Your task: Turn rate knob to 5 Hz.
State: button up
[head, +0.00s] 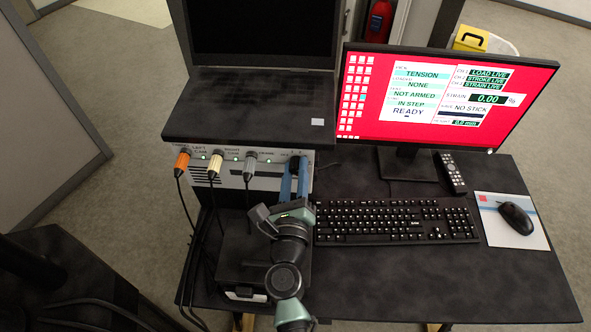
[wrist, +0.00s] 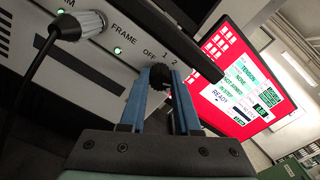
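The black rate knob (wrist: 160,73) is on the front of the pale control box (head: 260,178). The labels "OFF", "1" and "2" show beside it; a 5 mark is not visible. My gripper (wrist: 162,80) points at the panel, with one blue finger on each side of the knob. The fingers appear to press on its sides, and the knob fills the gap between the tips. The knob's pointer direction cannot be made out.
Orange, cream and grey cable plugs (head: 250,160) stick out left of the knob, beside green lights. A dark console (head: 250,105) overhangs the panel. The monitor (head: 440,95) reads "READY" and "NOT ARMED". A keyboard (head: 395,222) and mouse (head: 516,218) lie to the right.

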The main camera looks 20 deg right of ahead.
jog(key=o, duration=0.4)
jog(key=shift+o, duration=0.2)
jog(key=shift+s, duration=0.1)
jog(key=b+v, duration=0.1)
jog(key=v, duration=1.1)
jog(key=shift+s+b, duration=0.3)
jog(key=shift+s, duration=0.05)
jog(key=shift+a, duration=0.1)
